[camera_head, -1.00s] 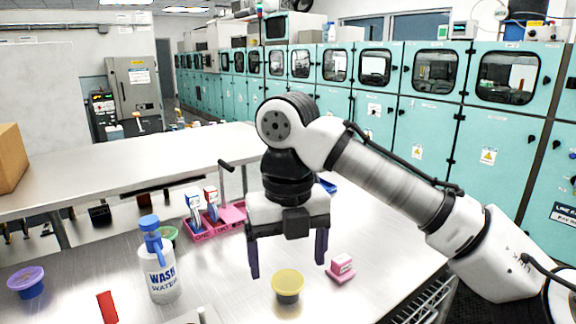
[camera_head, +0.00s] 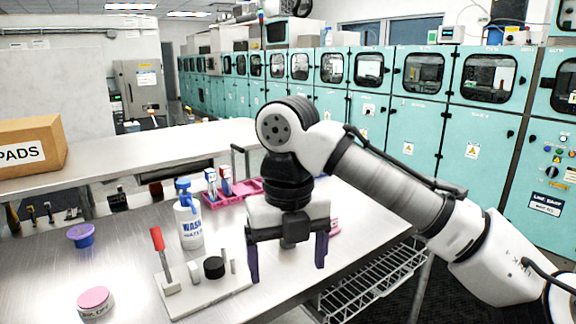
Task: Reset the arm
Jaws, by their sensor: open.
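My gripper (camera_head: 288,272) hangs over the steel bench, pointing down, with its two dark purple fingers wide apart and nothing between them. My white and black arm reaches in from the right. A pink block (camera_head: 335,227) shows partly behind the right finger. A pale board (camera_head: 205,290) with a red-handled lever (camera_head: 159,242) and a black round knob (camera_head: 214,267) lies on the bench just left of the gripper.
A wash bottle (camera_head: 189,220) stands left of the gripper, with a pink tray (camera_head: 245,190) of small boxes behind it. A purple-lidded cup (camera_head: 81,236) and a pink-lidded tub (camera_head: 96,301) are at left. A cardboard box (camera_head: 30,147) sits on the raised shelf. Teal cabinets (camera_head: 408,130) line the back.

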